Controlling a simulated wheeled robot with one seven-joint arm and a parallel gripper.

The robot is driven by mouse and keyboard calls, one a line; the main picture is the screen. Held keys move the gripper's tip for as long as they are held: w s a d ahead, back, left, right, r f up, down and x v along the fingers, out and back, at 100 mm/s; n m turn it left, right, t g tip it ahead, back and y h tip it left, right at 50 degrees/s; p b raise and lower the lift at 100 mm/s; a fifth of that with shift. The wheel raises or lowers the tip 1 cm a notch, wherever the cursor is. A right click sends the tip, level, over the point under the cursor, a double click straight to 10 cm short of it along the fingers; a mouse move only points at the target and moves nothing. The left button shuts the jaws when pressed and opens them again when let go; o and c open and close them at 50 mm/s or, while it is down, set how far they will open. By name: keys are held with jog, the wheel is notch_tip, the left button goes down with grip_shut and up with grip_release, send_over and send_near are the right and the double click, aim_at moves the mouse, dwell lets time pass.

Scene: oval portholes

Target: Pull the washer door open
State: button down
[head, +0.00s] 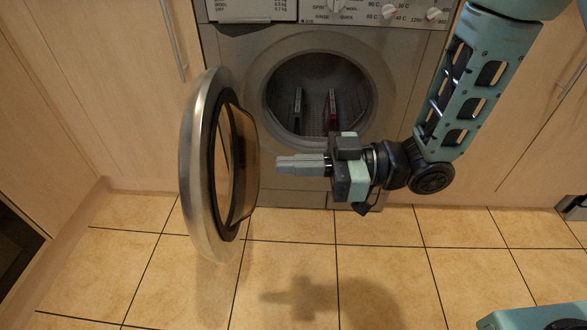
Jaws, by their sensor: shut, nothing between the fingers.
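The washer (408,70) is a grey front-loader set between wooden cabinets. Its round door (192,165), with a silver rim and dark glass bowl, stands swung wide open to the left, seen nearly edge-on. The round drum opening (318,85) is uncovered, and the drum inside is visible. My gripper (280,165) is in front of the lower part of the opening, pointing left toward the inner side of the door's glass. Its fingers are together and hold nothing. A small gap seems to lie between the fingertips and the glass; exact depth is hard to tell.
Wooden cabinets (105,90) with bar handles flank the washer on both sides. The tiled floor (300,260) in front is clear apart from my arm's shadow. The open door sticks out over the floor at left.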

aim_at(204, 166)
jog(key=a+b, duration=0.3)
jog(key=a, duration=0.6)
jog(key=shift+a+f, duration=0.15)
jog(key=shift+a, duration=0.2)
jog(key=shift+a+b, duration=0.3)
jog(key=shift+a, duration=0.35)
